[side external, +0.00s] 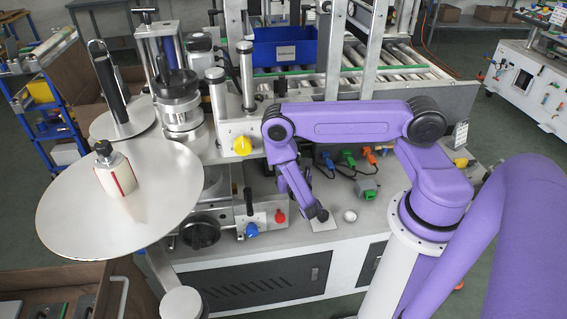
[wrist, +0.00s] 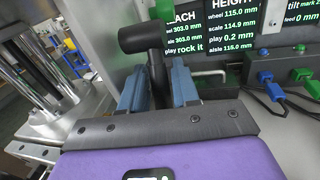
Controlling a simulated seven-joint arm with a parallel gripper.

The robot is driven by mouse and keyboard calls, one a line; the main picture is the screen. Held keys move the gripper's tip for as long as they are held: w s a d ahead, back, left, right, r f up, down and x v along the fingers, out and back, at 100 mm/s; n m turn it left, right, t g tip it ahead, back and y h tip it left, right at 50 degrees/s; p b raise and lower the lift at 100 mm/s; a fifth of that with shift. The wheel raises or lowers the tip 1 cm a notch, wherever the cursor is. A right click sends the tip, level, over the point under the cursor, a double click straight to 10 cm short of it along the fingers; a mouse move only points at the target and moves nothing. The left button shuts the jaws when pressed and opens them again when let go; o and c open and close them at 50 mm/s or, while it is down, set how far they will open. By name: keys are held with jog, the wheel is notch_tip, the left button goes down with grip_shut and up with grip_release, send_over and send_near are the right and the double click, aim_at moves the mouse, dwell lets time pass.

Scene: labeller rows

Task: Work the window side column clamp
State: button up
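A black T-shaped handle (wrist: 142,38) stands in the middle of the wrist view, its stem running down towards my palm. My gripper (wrist: 159,80) has its blue-grey fingers on both sides of this stem, close against it with no clear gap. In the side view my purple wrist (side external: 290,178) is bent down in front of the labeller, and it hides the fingers and the handle. I cannot tell from any marking which column this handle belongs to.
Screens (wrist: 212,85) with dimension readouts stand behind the handle. Blue and green plugs (wrist: 272,88) with cables are at the right. A large round disc (side external: 80,220) fills the left.

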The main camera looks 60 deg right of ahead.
grip_shut()
jog(key=shift+s+a+r+m+g+y, duration=0.2)
jog(key=shift+g+y, duration=0.35)
jog(key=shift+g, duration=0.2)
jog(key=shift+s+a+r+m+g+y, duration=0.1)
jog(key=shift+s+a+r+g+y, duration=0.15)
jog(key=shift+g+y, duration=0.4)
jog(key=shift+s+a+r+m+g+y, duration=0.15)
jog(key=shift+g+y, duration=0.25)
jog(key=shift+g, duration=0.5)
jog(key=shift+r, duration=0.1)
grip_release()
